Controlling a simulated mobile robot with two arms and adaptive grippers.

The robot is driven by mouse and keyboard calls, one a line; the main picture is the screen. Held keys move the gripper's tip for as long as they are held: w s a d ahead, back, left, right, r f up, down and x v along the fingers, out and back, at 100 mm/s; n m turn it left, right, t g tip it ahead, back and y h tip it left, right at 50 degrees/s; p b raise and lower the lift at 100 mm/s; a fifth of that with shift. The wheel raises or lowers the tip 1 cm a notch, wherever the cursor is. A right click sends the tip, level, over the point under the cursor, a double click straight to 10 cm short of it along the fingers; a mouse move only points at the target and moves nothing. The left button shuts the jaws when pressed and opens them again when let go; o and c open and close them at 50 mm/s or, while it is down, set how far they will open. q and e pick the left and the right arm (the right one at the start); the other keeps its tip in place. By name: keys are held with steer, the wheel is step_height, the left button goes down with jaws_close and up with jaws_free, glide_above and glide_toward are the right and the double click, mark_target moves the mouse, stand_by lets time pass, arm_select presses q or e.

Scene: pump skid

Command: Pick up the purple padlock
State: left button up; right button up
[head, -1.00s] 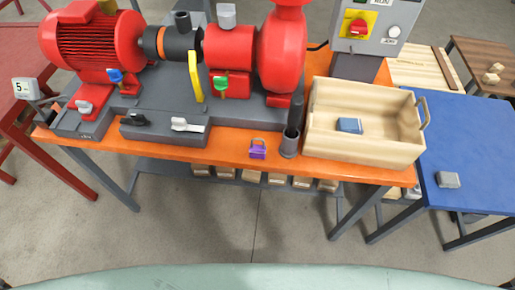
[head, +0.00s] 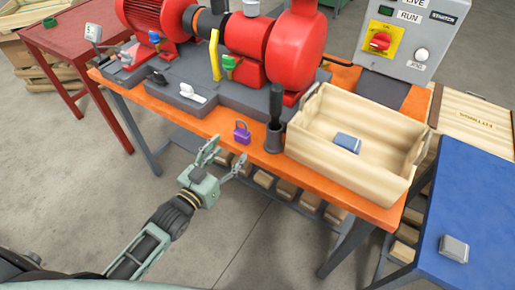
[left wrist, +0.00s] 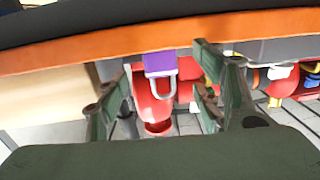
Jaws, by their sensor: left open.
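The purple padlock (head: 242,135) stands on the front part of the orange table (head: 192,117), its shackle up. My left gripper (head: 225,155) is open and empty, just in front of the table edge and a little below-left of the padlock in the head view. In the left wrist view the padlock (left wrist: 160,66) appears inverted between the spread fingers of my left gripper (left wrist: 163,78), past the fingertips. The fingers do not appear to touch it. My right gripper is not in view.
A dark holder with a black handle (head: 275,137) stands close to the padlock's right. A wooden crate (head: 325,158) with a blue-grey block is further right. The red pump (head: 295,50) and its grey base are behind. A blue table (head: 470,205) is at right.

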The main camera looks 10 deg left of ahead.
mark_target(240, 134)
arm_select(q)
steer(key=shift+w+d+r, duration=0.15)
steer(key=shift+w+r, duration=0.05)
steer(key=shift+r, duration=0.3)
steer(key=shift+w+d+r, duration=0.15)
steer(key=shift+w+r, duration=0.05)
steer(key=shift+r, duration=0.25)
steer(key=x, duration=0.1)
steer(key=p+x, duration=0.1)
steer(key=x, duration=0.1)
steer(key=shift+a, duration=0.3)
steer(key=x, duration=0.3)
steer(key=shift+w+d+r+p, duration=0.2)
steer(key=shift+w+d+p, duration=0.05)
steer(key=shift+p, duration=0.05)
steer(key=shift+w+f, duration=0.15)
steer(key=shift+w, duration=0.15)
steer(key=c, duration=1.4)
jaws_close()
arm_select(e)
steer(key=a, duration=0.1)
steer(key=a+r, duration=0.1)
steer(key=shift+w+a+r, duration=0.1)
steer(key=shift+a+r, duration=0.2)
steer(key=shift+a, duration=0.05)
